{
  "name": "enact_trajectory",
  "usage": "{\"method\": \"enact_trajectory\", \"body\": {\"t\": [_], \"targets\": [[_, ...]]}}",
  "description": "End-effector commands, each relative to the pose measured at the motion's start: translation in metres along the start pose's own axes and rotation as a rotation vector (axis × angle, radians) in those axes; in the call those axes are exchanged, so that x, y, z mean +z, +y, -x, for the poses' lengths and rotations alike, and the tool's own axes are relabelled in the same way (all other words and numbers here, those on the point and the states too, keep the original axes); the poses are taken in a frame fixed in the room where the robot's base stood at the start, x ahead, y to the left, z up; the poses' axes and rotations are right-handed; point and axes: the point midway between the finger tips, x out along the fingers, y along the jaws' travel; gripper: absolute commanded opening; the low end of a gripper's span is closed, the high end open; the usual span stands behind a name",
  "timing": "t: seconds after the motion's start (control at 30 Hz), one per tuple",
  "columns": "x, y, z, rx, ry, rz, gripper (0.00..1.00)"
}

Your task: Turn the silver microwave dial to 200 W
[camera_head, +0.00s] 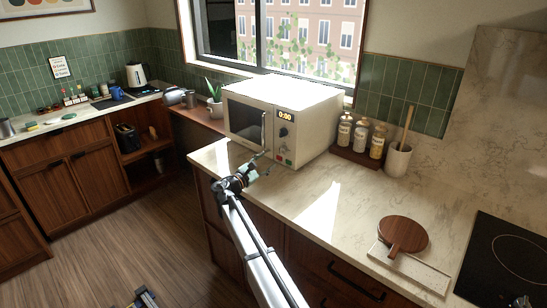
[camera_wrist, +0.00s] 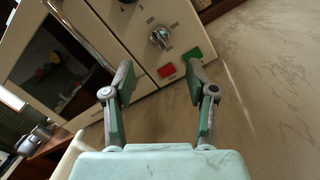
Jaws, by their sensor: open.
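The white microwave (camera_head: 306,105) stands on the marble counter, its display reading 0:00. In the wrist view, its silver dial (camera_wrist: 160,37) sits on the front panel with small numbers around it; I cannot read its setting for sure. In the head view the dial is small and partly hard to make out. My gripper (camera_wrist: 160,70) is open and empty in front of the panel, fingers spread either side of the line to the dial, apart from it. In the head view my gripper (camera_head: 257,166) is just in front of the microwave's lower front.
Below the dial are a red button (camera_wrist: 167,70) and a green button (camera_wrist: 194,54). A door handle (camera_head: 263,130) runs beside the panel. Jars (camera_head: 360,138) and a utensil crock (camera_head: 398,159) stand right of the microwave. The counter in front (camera_head: 310,190) is clear.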

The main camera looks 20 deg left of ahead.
Motion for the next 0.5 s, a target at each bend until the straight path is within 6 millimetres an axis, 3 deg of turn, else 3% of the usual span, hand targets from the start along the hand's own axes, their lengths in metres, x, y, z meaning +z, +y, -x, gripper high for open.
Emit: {"method": "enact_trajectory", "body": {"t": [0.2,0.5], "targets": [[0.001,0.0,0.029,0.0,0.0,0.0,0.57],[0.0,0.0,0.035,-0.001,-0.001,0.0,0.57]]}}
